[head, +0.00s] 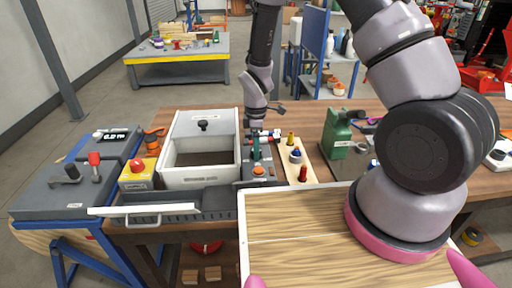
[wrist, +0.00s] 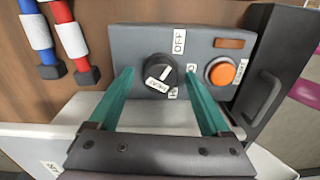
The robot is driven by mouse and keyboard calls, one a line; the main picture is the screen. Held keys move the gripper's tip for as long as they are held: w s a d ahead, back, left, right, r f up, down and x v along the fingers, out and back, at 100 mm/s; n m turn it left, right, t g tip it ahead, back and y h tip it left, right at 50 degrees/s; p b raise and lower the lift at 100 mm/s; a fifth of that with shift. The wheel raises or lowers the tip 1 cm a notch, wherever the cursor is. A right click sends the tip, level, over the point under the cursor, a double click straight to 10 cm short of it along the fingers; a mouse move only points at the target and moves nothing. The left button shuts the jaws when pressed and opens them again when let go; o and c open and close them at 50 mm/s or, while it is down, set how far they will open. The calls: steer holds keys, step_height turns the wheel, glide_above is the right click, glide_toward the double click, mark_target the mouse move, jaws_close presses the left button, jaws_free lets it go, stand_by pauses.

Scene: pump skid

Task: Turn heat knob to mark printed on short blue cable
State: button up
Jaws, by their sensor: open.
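The heat knob (wrist: 158,74), black with a white pointer label, sits on a grey panel (wrist: 125,45). An OFF label (wrist: 179,41) is above and right of it. Smaller marks lie to its right and lower right, too small to read. My gripper (wrist: 159,76) is open, its teal fingers on either side of the knob in the picture; I cannot tell whether they touch it. A blue cable (wrist: 45,56) with a white sleeve hangs at upper left; no print is readable on it. In the head view my gripper (head: 257,152) is over the panel (head: 248,180).
An orange button (wrist: 220,72) is right of the knob. A red cable (wrist: 80,65) hangs beside the blue one. A dark handled block (wrist: 268,85) stands at right. In the head view a white open box (head: 170,178) is left of the panel and a peg board (head: 295,160) right.

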jaws_close()
steer(key=shift+m, duration=0.4)
steer(key=m, duration=0.5)
steer(key=shift+m, duration=0.3)
steer(key=m, duration=1.1)
steer(key=shift+d+m, duration=0.1)
steer(key=shift+m, duration=0.3)
steer(key=m, duration=0.5)
steer(key=shift+m, duration=0.3)
